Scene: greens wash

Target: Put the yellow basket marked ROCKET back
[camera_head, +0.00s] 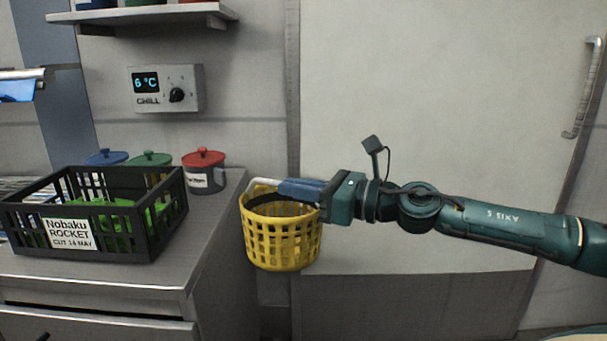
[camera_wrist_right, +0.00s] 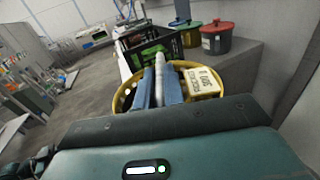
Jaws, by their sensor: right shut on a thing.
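The yellow basket (camera_head: 282,246) is a round, slatted basket, hanging roughly upright just right of the counter's end. My right gripper (camera_head: 297,190) reaches in from the right, its blue fingers shut on the basket's pale handle (camera_head: 262,182). In the right wrist view the handle lies between the two fingers (camera_wrist_right: 160,88), above the basket's rim (camera_wrist_right: 122,92). A cream label (camera_wrist_right: 203,82) with dark print is on the basket; its writing is too small and turned to read surely. It does not show in the head view. My left gripper is not in view.
A black crate (camera_head: 125,241) labelled "Nobaku ROCKET" holds greens on the grey counter (camera_head: 205,225). Red (camera_head: 204,172), green (camera_head: 150,158) and blue (camera_head: 106,157) lidded pots stand behind it. A chill panel (camera_head: 165,88) reads 6 °C. A large pale door (camera_head: 440,110) is behind my arm.

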